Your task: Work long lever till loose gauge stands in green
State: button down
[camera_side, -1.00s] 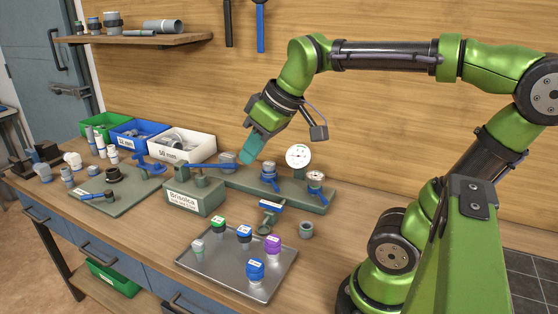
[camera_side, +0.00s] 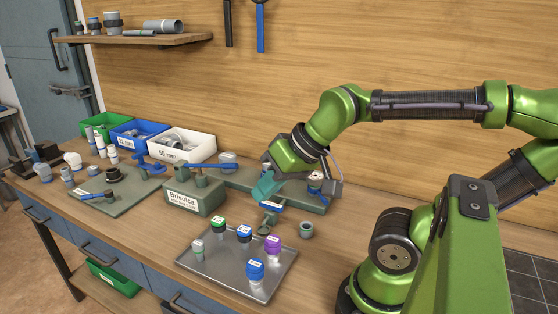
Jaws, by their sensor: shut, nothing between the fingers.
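A long blue lever (camera_side: 211,166) lies nearly level on top of the grey-green box labelled Brisolca (camera_side: 193,196). The white round dial gauge that stood on the manifold plate (camera_side: 228,177) is hidden behind my gripper and wrist. I cannot read a needle or a green zone. My gripper (camera_side: 261,192), with teal fingers, is shut and empty. It points down over the plate's front, right of the lever and apart from it. Contact with anything below cannot be told.
A blue-handled valve (camera_side: 271,206) stands just below my fingers. A metal tray (camera_side: 220,262) with several coloured-cap fittings lies in front. A grey cup-like fitting (camera_side: 306,230) is right of the valve. A white bin (camera_side: 183,149) stands behind. Bare bench shows at the front right.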

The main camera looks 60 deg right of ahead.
jog(key=w+d+r+n+g+h, duration=0.1)
jog(key=w+d+r, duration=0.3)
jog(key=w+d, duration=0.5)
jog(key=w+d+r+n+g+h, duration=0.1)
jog(key=w+d+r+n+g, duration=0.2)
jog(key=w+d, duration=0.6)
jog(key=shift+w+d+r+g, duration=0.15)
jog(key=shift+w+r+g, duration=0.4)
jog(key=shift+w, duration=0.5)
jog(key=f, duration=0.8)
jog(key=w+f, duration=0.1)
jog(key=f, duration=0.3)
jog(key=shift+w+f, duration=0.1)
jog(key=shift+f, duration=0.75)
